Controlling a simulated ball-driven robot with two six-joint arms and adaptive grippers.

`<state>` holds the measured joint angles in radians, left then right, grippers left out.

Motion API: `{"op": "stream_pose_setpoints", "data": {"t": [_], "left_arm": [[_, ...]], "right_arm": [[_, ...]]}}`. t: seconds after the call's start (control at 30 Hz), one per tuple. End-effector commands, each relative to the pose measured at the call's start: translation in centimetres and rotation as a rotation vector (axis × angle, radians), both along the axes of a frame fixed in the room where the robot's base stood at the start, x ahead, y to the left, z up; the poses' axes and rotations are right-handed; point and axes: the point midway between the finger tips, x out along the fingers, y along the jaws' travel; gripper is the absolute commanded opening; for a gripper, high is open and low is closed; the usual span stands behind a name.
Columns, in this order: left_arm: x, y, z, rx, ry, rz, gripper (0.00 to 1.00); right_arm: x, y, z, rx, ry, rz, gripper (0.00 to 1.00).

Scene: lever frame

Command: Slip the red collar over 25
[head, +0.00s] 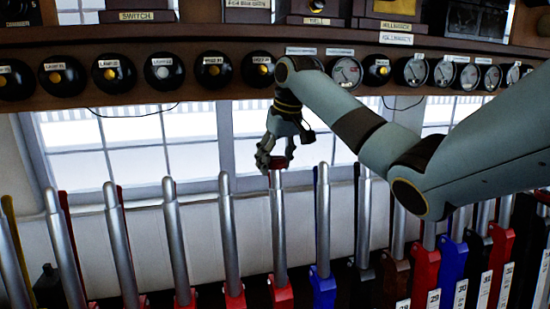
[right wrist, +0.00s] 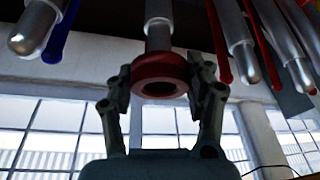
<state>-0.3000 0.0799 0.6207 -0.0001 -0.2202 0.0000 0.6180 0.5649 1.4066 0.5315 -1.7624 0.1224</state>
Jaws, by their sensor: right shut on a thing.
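My right gripper (head: 272,163) is shut on the red collar (head: 279,164), a small thick ring. In the right wrist view the collar (right wrist: 160,76) sits between the two fingertips (right wrist: 160,84), with its dark hole facing the camera. In the head view the collar is right at the top of an upright silver lever (head: 279,225) with a red base, which by counting back from label 29 is lever 25. In the right wrist view this lever's shaft (right wrist: 158,36) runs up to the collar's far side. Whether its tip is inside the hole cannot be told. My left gripper is not in view.
Silver levers stand close on both sides, including a blue-based lever (head: 322,220) to the right and a red-based lever (head: 229,235) to the left. A wooden shelf (head: 220,102) with round instruments runs above. Windows (head: 120,145) lie behind.

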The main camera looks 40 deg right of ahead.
Motion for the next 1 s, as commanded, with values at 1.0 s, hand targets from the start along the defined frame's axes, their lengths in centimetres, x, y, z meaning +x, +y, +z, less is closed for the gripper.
{"op": "stream_pose_setpoints", "data": {"t": [1.0], "left_arm": [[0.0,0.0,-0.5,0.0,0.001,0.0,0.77]], "right_arm": [[-0.4,0.3,-3.0,0.0,-0.001,0.0,0.24]]}}
